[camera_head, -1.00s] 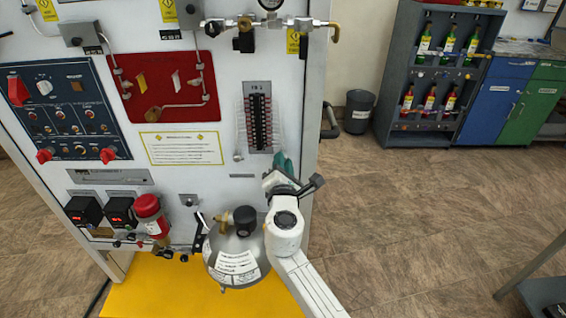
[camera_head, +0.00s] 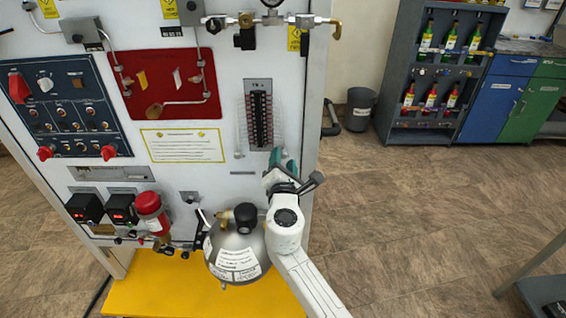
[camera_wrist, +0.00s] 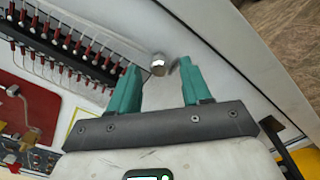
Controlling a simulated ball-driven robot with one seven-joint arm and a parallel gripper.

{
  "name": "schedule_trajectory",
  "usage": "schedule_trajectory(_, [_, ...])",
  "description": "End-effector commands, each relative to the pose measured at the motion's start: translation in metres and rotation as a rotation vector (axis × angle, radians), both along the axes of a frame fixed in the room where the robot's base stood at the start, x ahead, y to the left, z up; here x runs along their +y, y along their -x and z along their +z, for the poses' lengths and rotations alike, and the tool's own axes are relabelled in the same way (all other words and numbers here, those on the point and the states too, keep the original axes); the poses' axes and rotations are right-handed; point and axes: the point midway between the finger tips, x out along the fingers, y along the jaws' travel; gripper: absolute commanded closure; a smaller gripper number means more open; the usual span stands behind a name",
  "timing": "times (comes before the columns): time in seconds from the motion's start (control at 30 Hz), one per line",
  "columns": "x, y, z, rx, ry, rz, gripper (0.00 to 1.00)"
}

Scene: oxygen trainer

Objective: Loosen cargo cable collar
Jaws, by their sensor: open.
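A small silver hexagonal fitting (camera_wrist: 158,64), which looks like the cargo cable collar, is on the white panel in the wrist view. My gripper (camera_head: 282,161) has teal fingers and is at the right side of the panel. In the wrist view the fingers are spread apart and empty. The fitting appears between and just beyond the fingertips, nearer the left finger. I see no contact with it.
The terminal strip (camera_head: 259,118) with red-tipped wires is up and left of my gripper. A silver cylinder (camera_head: 238,262) stands below it, beside my arm. The panel's right edge is close. Open floor (camera_head: 430,225) lies to the right.

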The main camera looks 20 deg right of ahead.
Motion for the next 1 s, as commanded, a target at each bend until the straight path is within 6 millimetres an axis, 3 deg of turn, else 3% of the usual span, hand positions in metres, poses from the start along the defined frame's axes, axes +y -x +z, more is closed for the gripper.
schedule_trajectory(0.23, [0.005, 0.015, 0.000, 0.000, -0.001, 0.001, 0.52])
schedule_trajectory(0.7, [0.031, 0.092, -0.001, 0.001, 0.000, 0.002, 0.52])
schedule_trajectory(1.0, [0.034, 0.103, 0.000, -0.001, 0.000, 0.001, 0.52])
